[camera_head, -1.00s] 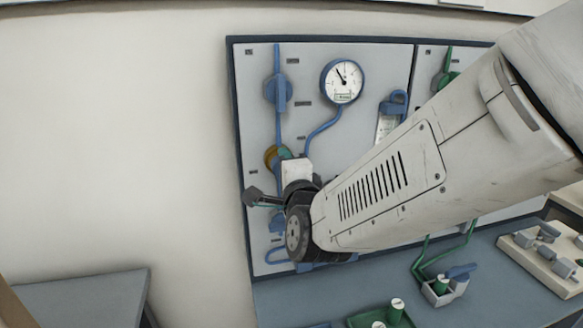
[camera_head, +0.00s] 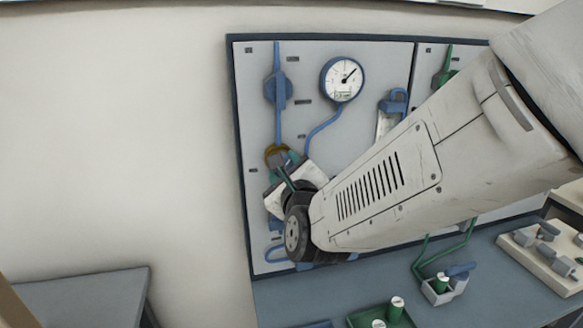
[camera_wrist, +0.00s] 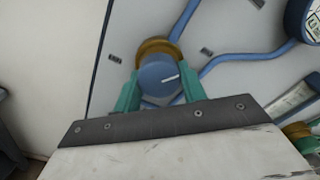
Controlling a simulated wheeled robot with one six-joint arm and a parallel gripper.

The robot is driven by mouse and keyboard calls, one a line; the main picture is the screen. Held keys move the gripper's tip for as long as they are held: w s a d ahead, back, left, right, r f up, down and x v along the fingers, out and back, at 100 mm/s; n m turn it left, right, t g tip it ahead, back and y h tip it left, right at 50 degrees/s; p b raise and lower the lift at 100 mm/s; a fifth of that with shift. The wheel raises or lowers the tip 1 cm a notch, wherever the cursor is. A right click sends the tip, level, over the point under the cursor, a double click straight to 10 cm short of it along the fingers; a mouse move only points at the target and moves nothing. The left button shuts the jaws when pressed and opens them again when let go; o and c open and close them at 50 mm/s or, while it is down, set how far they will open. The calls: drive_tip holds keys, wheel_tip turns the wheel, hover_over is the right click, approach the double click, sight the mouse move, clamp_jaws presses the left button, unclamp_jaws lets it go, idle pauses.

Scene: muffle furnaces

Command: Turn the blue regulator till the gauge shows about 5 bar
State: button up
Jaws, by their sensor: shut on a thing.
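The blue regulator knob (camera_wrist: 160,76) is between the two green fingers of my gripper (camera_wrist: 157,92) in the wrist view. A white mark on its face points right and slightly up. A brass-coloured ring (camera_wrist: 158,46) sits behind the knob. My gripper is shut on the knob; in the head view my wrist hides most of it. The blue-rimmed gauge (camera_head: 342,79) hangs on the panel above and to the right. Its needle points to the upper right; the numbers are too small to read. The gauge's edge also shows in the wrist view (camera_wrist: 305,22).
The grey panel (camera_head: 257,133) carries blue pipes and a blue round fitting (camera_head: 278,89) above the regulator. Below, a bench holds a green tray (camera_head: 362,319) and a small valve block (camera_head: 445,286).

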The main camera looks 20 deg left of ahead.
drive_tip(key=shift+w+r+m, duration=0.1)
drive_tip(key=shift+m, duration=0.5)
drive_tip(key=o, duration=1)
drive_tip(key=shift+w, duration=0.1)
drive_tip(key=shift+v, duration=3.95)
